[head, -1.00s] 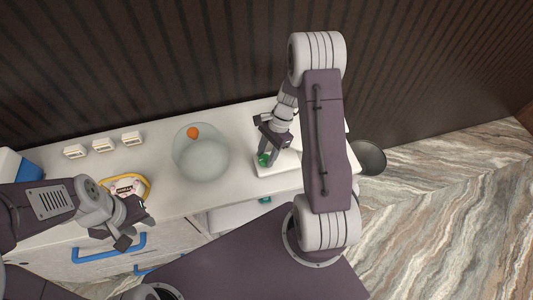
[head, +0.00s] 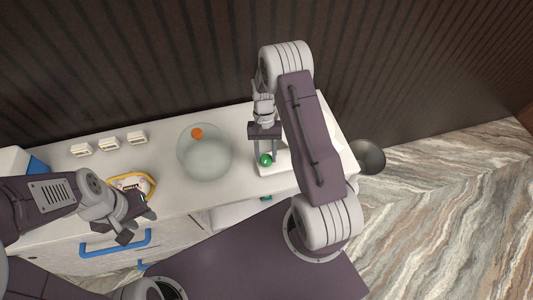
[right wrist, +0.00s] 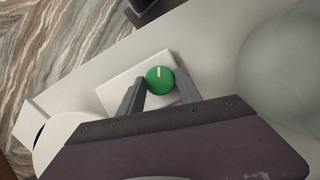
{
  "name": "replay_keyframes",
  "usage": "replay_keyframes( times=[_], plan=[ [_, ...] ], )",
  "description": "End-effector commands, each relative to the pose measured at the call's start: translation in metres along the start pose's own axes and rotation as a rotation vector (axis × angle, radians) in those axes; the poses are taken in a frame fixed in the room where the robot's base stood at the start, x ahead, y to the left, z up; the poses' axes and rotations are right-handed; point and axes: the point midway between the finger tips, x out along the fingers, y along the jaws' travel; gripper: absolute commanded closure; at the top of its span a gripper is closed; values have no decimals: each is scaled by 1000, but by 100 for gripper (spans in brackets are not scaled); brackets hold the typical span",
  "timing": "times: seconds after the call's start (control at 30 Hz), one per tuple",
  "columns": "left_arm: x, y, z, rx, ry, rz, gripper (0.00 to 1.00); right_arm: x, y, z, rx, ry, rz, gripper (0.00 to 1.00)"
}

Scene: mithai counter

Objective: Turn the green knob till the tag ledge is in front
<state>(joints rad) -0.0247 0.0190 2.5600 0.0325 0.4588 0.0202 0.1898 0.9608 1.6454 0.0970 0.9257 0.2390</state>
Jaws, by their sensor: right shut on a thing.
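The green knob (head: 266,160) sits on a white base (head: 272,169) at the right part of the counter. My right gripper (head: 266,152) comes down over the knob and is shut on it. In the right wrist view the knob (right wrist: 160,80) lies between the two grey fingers, with a pale mark on its top. A round translucent dish (head: 205,160) stands to the left of the knob, with an orange ball (head: 197,133) at its far side. I cannot make out the tag ledge. My left gripper (head: 136,224) is open and empty near the counter's front edge.
A yellow-edged tray (head: 151,184) lies near my left gripper. Several small white blocks (head: 108,145) stand in a row at the back left. A blue and white box (head: 37,165) is at the far left. A dark round bin (head: 370,157) stands beyond the counter's right end.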

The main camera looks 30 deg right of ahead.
Motion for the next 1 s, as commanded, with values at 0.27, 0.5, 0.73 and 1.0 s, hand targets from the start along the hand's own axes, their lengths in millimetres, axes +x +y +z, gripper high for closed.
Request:
replay_keyframes(
  times=[0.27, 0.5, 0.73, 1.0],
  plan=[
    [-4, 0, 0, 0, 0, 0, 64, -1, -2, 1, -211, 10, 88, 100],
    [-5, 0, 0, 0, 0, 0, 64, -1, -2, 1, -342, 16, 143, 100],
    [-6, 0, -1, 0, 0, 0, 64, -1, -2, 1, -411, 19, 171, 100],
    [-6, 0, -1, 0, 0, 0, 64, 0, -2, 1, -434, 20, 180, 100]
  ],
)
